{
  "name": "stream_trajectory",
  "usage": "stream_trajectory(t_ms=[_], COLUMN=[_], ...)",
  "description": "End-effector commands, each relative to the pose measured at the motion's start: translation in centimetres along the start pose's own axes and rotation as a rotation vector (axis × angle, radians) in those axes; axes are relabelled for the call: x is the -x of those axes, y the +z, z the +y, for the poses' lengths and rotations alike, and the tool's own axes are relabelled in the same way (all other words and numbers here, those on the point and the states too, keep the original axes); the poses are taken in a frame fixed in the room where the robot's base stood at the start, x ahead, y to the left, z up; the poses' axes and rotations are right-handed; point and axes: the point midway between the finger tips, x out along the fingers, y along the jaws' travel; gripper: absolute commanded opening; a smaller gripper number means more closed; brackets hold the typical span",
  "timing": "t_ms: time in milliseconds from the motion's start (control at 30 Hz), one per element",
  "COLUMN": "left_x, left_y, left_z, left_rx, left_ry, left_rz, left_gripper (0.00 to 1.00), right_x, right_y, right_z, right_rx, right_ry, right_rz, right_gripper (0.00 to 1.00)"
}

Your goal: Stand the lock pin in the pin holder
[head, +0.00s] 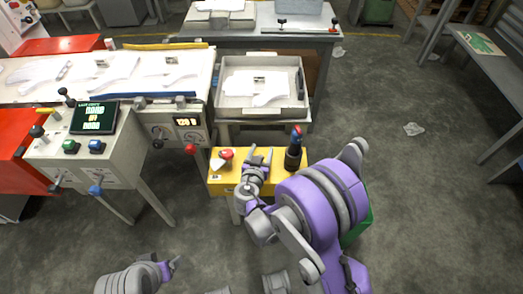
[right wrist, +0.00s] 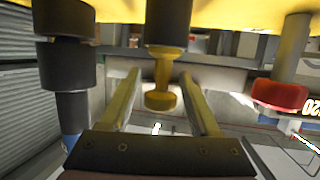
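In the right wrist view, which looks upside down, a yellow lock pin (right wrist: 163,85) with a round knob stands in a black sleeve (right wrist: 168,22), which looks like the pin holder, on a yellow box (right wrist: 220,15). My right gripper (right wrist: 163,80) is open, with one finger on each side of the pin and a visible gap to both. In the head view the right gripper (head: 260,154) is over the middle of the yellow box (head: 278,183); the pin cannot be made out there. My left gripper (head: 173,264) is low at the left, away from the box; its fingers are unclear.
A dark holder with a blue and red top (head: 294,150) stands at the box's right end. A red knob (head: 227,153) stands at its left end. A grey tray (head: 262,112) with a white glove shape is behind. A control console (head: 85,148) is at the left.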

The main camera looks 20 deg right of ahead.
Motion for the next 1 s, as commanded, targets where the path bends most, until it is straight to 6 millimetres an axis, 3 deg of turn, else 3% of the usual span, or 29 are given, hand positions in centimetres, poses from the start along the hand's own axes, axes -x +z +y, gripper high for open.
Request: stream_trajectory(t_ms=[367, 467, 800, 1000], left_x=[0.5, 0.5, 1.3, 1.5], left_y=[-0.2, -0.2, -0.5, -0.6], left_z=[0.0, 0.0, 0.0, 0.0], left_rx=[0.000, 0.000, 0.000, 0.000], left_ry=[0.000, 0.000, 0.000, 0.000], left_rz=[0.002, 0.002, 0.005, 0.006], left_gripper=[0.76, 0.76, 0.76, 0.76], right_x=[0.2, 1.6, 8.8, 11.5], right_y=[-0.6, -0.4, -0.4, -0.4], right_z=[0.0, -0.1, -0.1, -0.1], right_rx=[0.000, 0.000, 0.000, 0.000], right_ry=[0.000, -0.004, -0.005, -0.003], right_rz=[0.001, 0.000, 0.000, 0.000], right_gripper=[0.65, 0.65, 0.65, 0.65])
